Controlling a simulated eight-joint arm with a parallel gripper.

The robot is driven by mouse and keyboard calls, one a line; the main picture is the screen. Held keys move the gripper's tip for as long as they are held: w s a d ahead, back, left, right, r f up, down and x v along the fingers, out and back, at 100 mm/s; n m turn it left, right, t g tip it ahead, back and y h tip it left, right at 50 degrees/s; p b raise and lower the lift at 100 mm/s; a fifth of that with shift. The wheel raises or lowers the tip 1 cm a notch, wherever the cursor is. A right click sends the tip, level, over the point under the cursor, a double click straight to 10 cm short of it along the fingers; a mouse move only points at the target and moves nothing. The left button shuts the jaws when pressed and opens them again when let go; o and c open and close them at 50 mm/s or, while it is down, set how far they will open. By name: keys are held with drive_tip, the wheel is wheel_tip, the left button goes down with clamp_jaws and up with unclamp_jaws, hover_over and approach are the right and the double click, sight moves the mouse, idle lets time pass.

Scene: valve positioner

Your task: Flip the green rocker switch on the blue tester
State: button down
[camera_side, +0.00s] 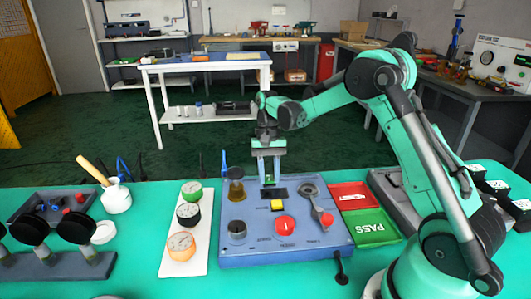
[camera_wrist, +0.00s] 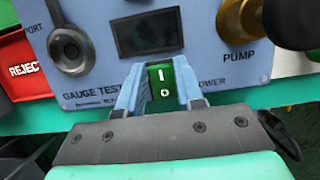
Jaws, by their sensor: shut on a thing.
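The blue tester (camera_side: 240,248) lies on the green bench in the side view. Its blue panel (camera_wrist: 100,18) also shows in the wrist view. The green rocker switch (camera_wrist: 160,78), marked with a white line and a circle, sits below a dark display (camera_wrist: 150,33). My gripper (camera_wrist: 160,88) has one pale blue finger on each side of the switch and is shut on it. In the side view my gripper (camera_side: 269,177) points down at the tester's far edge, and the switch cannot be made out there.
A brass pump knob (camera_wrist: 240,20) and a grey port fitting (camera_wrist: 70,48) flank the display. A white strip with several gauges (camera_side: 184,242) lies left.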

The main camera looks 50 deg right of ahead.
sight(268, 177)
drive_tip(key=c, duration=0.6)
unclamp_jaws()
drive_tip(key=shift+o, duration=0.2)
drive_tip(key=shift+v, duration=2.85)
drive_tip(key=shift+a, duration=0.15)
drive_tip(key=s+a+r+n+t+h, duration=0.2)
drive_tip(key=s+a+r+n+t, duration=0.1)
drive_tip(key=s+a+n+t, duration=0.6)
drive_tip(key=s+a, duration=0.1)
drive_tip(key=a, duration=0.1)
drive_tip(key=shift+s+a+r, duration=0.35)
drive_tip(key=shift+a, duration=0.05)
